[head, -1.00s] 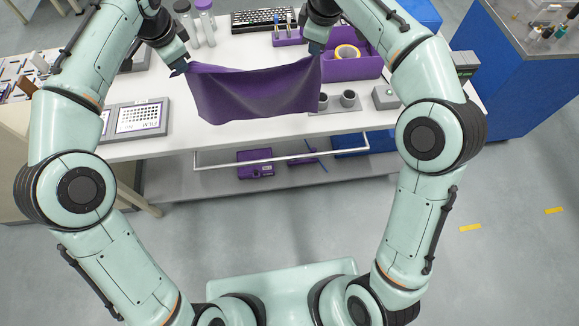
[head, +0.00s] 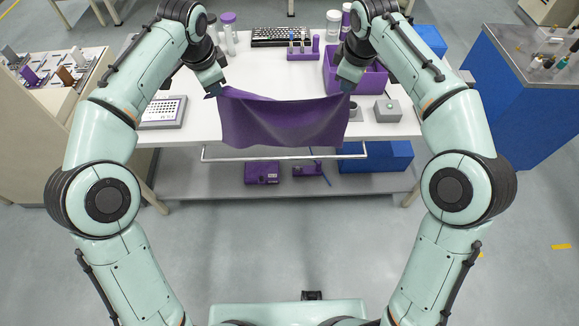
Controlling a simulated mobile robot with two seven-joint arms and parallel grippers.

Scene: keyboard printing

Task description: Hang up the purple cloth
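The purple cloth (head: 283,122) hangs stretched between my two grippers, its upper edge sagging slightly. My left gripper (head: 215,92) is shut on its upper left corner. My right gripper (head: 347,87) is shut on its upper right corner. The cloth hangs in front of the table's front part. A white rail (head: 225,159) runs along the table's front edge, and the cloth's lower edge is close above it in the picture. I cannot tell whether the cloth touches the rail.
The white table (head: 190,125) carries a keyboard (head: 282,36), a purple bin (head: 372,80), a grey box (head: 388,110) and a keypad-like device (head: 164,112). Purple items (head: 262,173) and a blue box (head: 375,158) lie on the lower shelf. The floor in front is clear.

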